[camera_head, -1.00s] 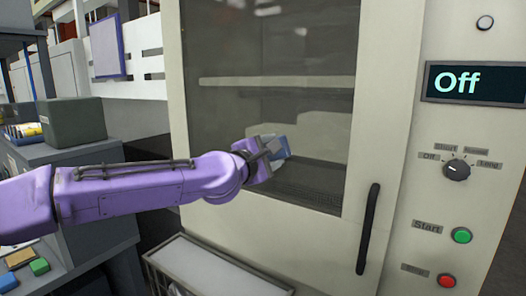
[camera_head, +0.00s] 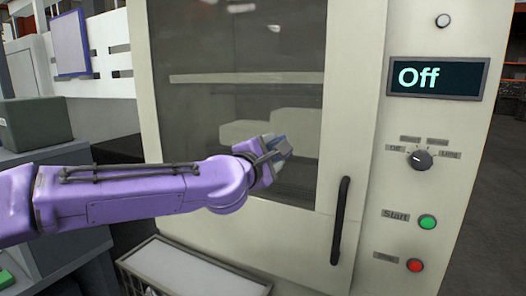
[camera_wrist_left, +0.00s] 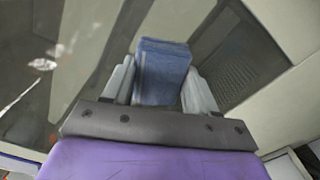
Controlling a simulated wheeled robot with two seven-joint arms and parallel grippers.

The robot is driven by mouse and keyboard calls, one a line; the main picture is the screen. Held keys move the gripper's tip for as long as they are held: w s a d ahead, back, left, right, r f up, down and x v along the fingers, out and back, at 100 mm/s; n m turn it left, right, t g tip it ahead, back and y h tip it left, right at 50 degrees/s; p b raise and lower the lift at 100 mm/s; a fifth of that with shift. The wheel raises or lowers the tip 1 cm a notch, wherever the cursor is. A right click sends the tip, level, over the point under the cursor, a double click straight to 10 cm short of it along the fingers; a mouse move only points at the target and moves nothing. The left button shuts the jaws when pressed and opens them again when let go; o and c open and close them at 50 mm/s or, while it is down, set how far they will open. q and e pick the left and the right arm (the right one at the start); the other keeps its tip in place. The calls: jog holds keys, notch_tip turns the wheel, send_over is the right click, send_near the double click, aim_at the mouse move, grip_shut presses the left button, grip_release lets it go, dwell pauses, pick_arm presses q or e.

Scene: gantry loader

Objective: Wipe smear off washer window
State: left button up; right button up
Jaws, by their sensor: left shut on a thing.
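The washer window (camera_head: 235,60) is a dark glass pane in a cream door. My left gripper (camera_head: 276,152) is in front of its lower right part, shut on a blue cloth or sponge (camera_wrist_left: 162,72). The blue thing sits between the two fingers in the left wrist view (camera_wrist_left: 160,88); in the head view it is mostly hidden behind the gripper. I cannot tell whether it touches the glass. A whitish mark (camera_wrist_left: 42,64) shows at the left of the wrist view; whether it is a smear or a reflection is unclear. My right gripper is not in view.
A black door handle (camera_head: 340,220) stands right of the gripper. The control panel has an "Off" display (camera_head: 436,78), a knob (camera_head: 420,160), a green button (camera_head: 427,222) and a red button (camera_head: 414,265). A white-topped bin (camera_head: 195,268) is below the door. A grey box (camera_head: 35,125) sits at left.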

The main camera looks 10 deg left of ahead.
pick_arm(q)
jog(key=shift+b+v, duration=0.5)
jog(key=shift+v, duration=2.5)
jog(key=shift+a, duration=0.1)
jog(key=v, duration=0.3)
jog(key=shift+w, duration=0.15)
